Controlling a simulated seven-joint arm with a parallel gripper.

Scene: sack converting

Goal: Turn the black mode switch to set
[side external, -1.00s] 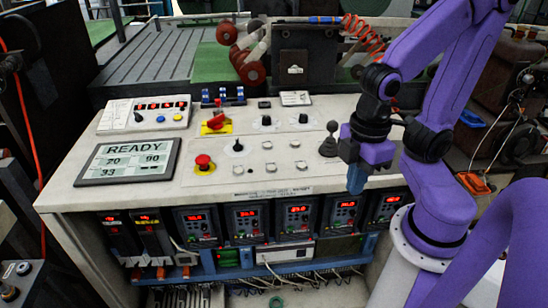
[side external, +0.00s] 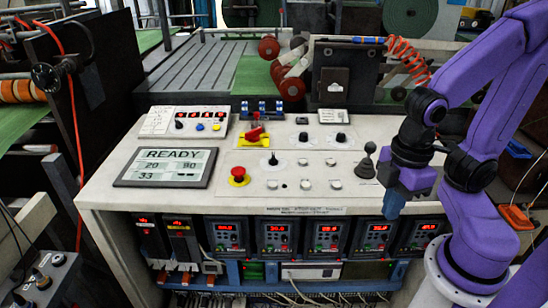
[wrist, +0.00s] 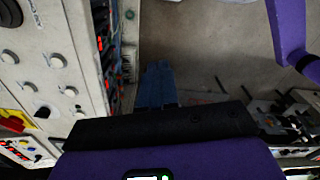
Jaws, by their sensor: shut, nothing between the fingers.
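Several black controls stand on the white sloped console. A black pointed knob (side external: 273,159) sits right of the red mushroom button. Two black knobs, a left one (side external: 303,136) and a right one (side external: 340,137), sit in the row behind. Labels are too small to read, so I cannot tell which is the mode switch or its setting. In the wrist view a black knob (wrist: 42,112) shows at the left. My gripper (side external: 393,207) points down, shut and empty, at the console's front right edge, apart from these knobs. Its blue fingers (wrist: 157,88) are over the floor in the wrist view.
A black joystick (side external: 367,163) stands just left of my gripper. The red mushroom button (side external: 238,175), a red handle on a yellow plate (side external: 255,137) and several white buttons are on the panel. A READY display (side external: 165,167) lies left. Controllers with red digits line the front.

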